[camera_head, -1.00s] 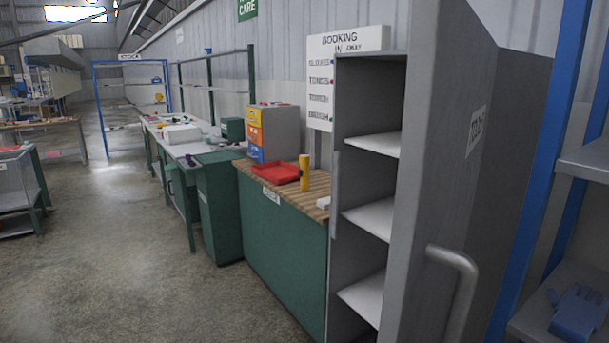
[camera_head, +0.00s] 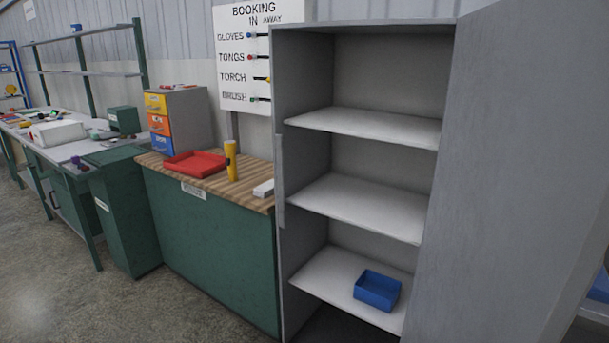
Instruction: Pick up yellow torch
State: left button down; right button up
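The yellow torch (camera_head: 231,161) stands upright on the wooden top of the green counter (camera_head: 211,225). It is just right of a red tray (camera_head: 194,163) and left of a small white block (camera_head: 263,188). It looks clear on all sides, with nothing on top of it. Neither of my grippers shows in the head view.
An open grey cabinet (camera_head: 302,165) with white shelves stands right of the counter, its door swung out to the right. A blue bin (camera_head: 377,290) sits on its low shelf. Coloured drawers (camera_head: 160,123) stand behind the red tray. Concrete floor (camera_head: 60,300) is clear at left.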

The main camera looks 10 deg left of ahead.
aim_at(230, 146)
jog(key=i+j, duration=0.15)
jog(key=j, duration=0.25)
jog(key=i+j+z, duration=0.1)
jog(key=j, duration=0.3)
jog(key=i+j, duration=0.25)
jog(key=j, duration=0.15)
jog(key=i+j, duration=0.15)
jog(key=j, duration=0.25)
jog(key=i+j+z, duration=0.1)
jog(key=j, duration=0.3)
jog(key=i+j, duration=0.2)
jog(key=j, duration=0.2)
jog(key=i+j+z, duration=0.1)
jog(key=j, duration=0.3)
jog(key=i, duration=0.05)
